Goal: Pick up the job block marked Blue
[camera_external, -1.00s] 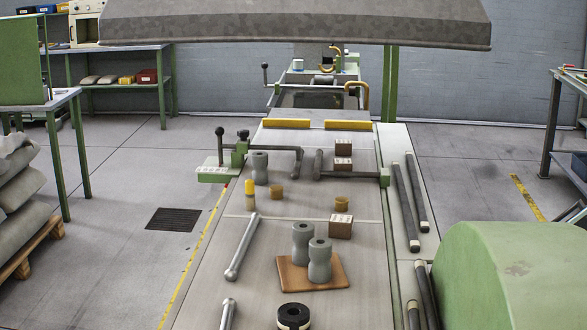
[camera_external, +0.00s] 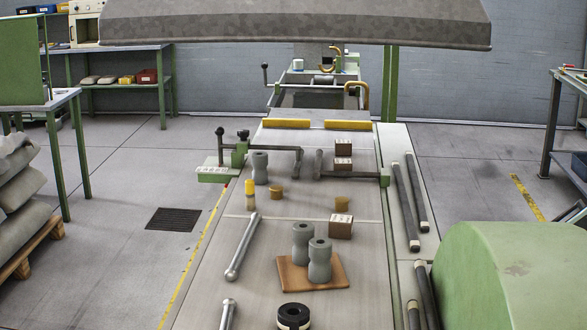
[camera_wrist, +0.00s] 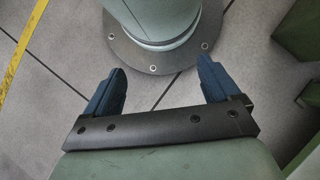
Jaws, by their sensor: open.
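Several small brown blocks with white tops are on the grey bench in the external view, and their markings are too small to read. One block (camera_external: 340,227) sits right of centre, behind a wooden board. Two more blocks, a rear one (camera_external: 343,145) and one just in front of it (camera_external: 343,162), are farther back. I cannot tell which is marked Blue. My gripper (camera_wrist: 160,86) shows in the wrist view with its blue fingers wide apart and nothing between them. It points at the floor and a round bolted base flange; no block shows there. I cannot make out my gripper in the external view.
Two grey spool-shaped pieces stand on the wooden board (camera_external: 337,284). A black ring (camera_external: 293,316) and a metal bar (camera_external: 243,246) lie nearby. A grey spool (camera_external: 260,168), a yellow-topped piece (camera_external: 250,194) and small tan cups stand farther back. A green rounded housing (camera_external: 510,275) fills the right front.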

